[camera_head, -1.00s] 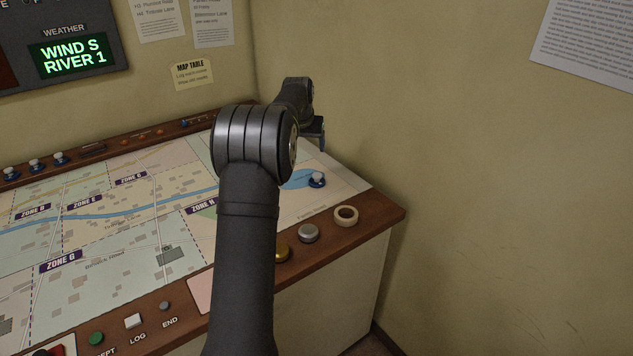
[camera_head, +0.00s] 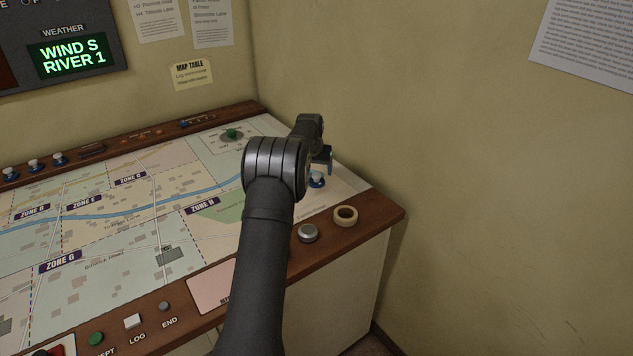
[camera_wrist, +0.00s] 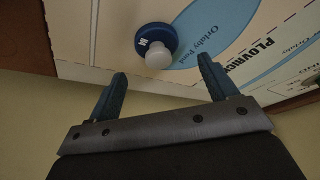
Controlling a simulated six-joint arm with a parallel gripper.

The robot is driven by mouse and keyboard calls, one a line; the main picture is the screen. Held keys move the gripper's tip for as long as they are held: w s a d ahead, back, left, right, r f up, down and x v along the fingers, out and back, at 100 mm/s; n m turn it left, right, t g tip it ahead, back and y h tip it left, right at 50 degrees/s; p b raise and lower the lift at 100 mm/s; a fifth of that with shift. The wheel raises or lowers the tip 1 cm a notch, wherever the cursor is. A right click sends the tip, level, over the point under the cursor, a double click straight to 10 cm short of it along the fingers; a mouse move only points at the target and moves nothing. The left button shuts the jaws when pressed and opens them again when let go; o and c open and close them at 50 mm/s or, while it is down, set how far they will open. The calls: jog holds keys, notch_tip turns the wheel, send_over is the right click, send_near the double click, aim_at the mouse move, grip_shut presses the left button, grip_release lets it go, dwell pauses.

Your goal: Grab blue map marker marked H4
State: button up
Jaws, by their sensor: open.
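A blue map marker with a white knob (camera_head: 317,180) stands on the map at its right end. In the wrist view the same marker (camera_wrist: 156,42) shows a small white label on its blue base, too small to read surely. My gripper (camera_wrist: 161,68) is open and empty, with its two blue fingers apart. In the wrist view the marker lies just beyond the fingertips, between their lines. In the head view my gripper (camera_head: 326,162) is close to the marker, just above and behind it in the picture; its far finger is hidden.
The map table (camera_head: 150,215) has a wooden rim. A tape ring (camera_head: 345,215) and a silver button (camera_head: 307,233) sit on the front right rim. A green knob (camera_head: 231,134) is at the back. Several more blue markers (camera_head: 33,165) stand at the back left. A wall is close on the right.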

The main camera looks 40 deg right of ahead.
aim_at(317, 175)
jog(key=x, duration=0.4)
jog(key=shift+s+f, duration=0.1)
jog(key=shift+f, duration=0.15)
jog(key=c, duration=1.1)
jog(key=shift+r, duration=0.15)
